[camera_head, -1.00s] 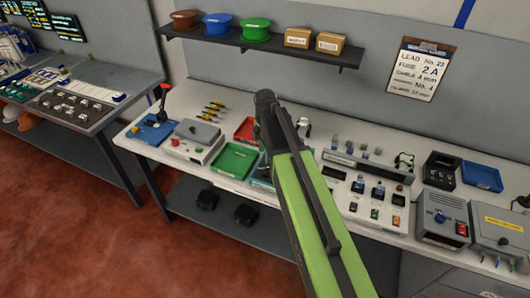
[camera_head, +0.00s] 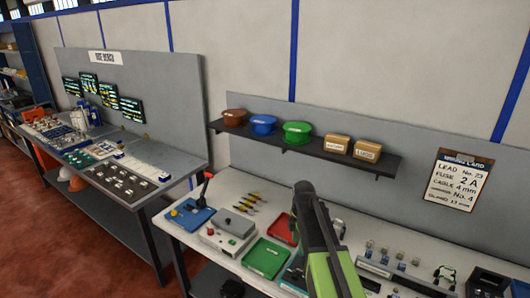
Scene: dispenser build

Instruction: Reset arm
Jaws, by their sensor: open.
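My arm, green with dark links, rises from the bottom of the head view in front of the white workbench (camera_head: 232,184). My gripper (camera_head: 305,190) is at or near the dark upper end of the arm, over the middle of the bench. Its fingertips are small and hard to make out, and I see nothing held in it. The arm hides part of the bench behind it, including part of a red tray (camera_head: 281,228).
A green tray (camera_head: 265,258), a grey box with a red button (camera_head: 228,232) and a blue base with a black lever (camera_head: 190,214) stand on the bench. A shelf (camera_head: 330,153) with coloured bowls and boxes hangs above. A test bench (camera_head: 150,190) stands left; red floor lies in front.

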